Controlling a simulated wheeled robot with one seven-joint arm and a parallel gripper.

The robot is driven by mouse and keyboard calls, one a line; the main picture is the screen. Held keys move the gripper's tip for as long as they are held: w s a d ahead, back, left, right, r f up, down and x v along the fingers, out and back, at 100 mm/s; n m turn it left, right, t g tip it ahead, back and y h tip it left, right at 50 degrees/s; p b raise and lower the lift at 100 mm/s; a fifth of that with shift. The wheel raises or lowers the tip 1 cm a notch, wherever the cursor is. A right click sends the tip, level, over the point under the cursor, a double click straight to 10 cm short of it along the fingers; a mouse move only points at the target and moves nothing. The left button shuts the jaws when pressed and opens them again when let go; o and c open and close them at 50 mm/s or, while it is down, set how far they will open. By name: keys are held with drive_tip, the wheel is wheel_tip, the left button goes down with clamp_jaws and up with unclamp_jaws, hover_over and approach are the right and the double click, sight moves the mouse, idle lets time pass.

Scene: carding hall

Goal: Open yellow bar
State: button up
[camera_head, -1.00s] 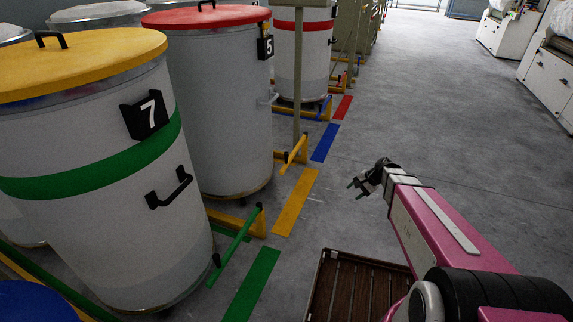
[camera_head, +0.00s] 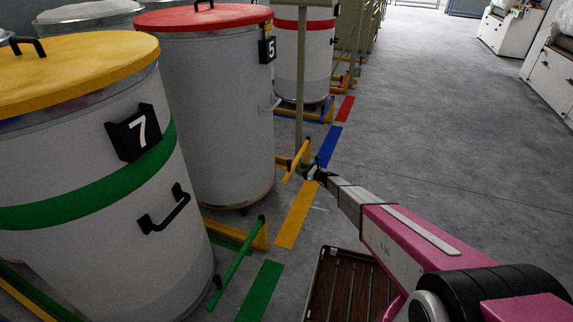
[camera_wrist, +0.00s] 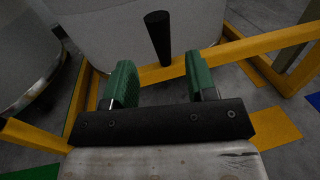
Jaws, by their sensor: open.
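The yellow bar (camera_head: 296,162) stands tilted at the foot of the can numbered 5, by the end of a yellow floor rail. My gripper (camera_head: 309,172) is low to the floor, just right of the bar. In the wrist view, my gripper (camera_wrist: 162,84) is open, with green pads on both fingers. A black grip (camera_wrist: 160,38), apparently the bar's end, shows between the fingers and beyond them. No contact with it is visible. A yellow rail (camera_wrist: 245,47) runs behind. The bar's lower part is hard to make out there.
The can numbered 5 (camera_head: 215,110) and the can numbered 7 (camera_head: 75,225) stand at left. A green bar (camera_head: 237,262) is nearer me. A brown slatted crate (camera_head: 345,285) lies below my arm. The floor (camera_head: 450,130) at right is clear.

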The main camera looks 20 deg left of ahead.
drive_tip(key=x, duration=1)
drive_tip(key=shift+c, duration=0.4)
clamp_jaws()
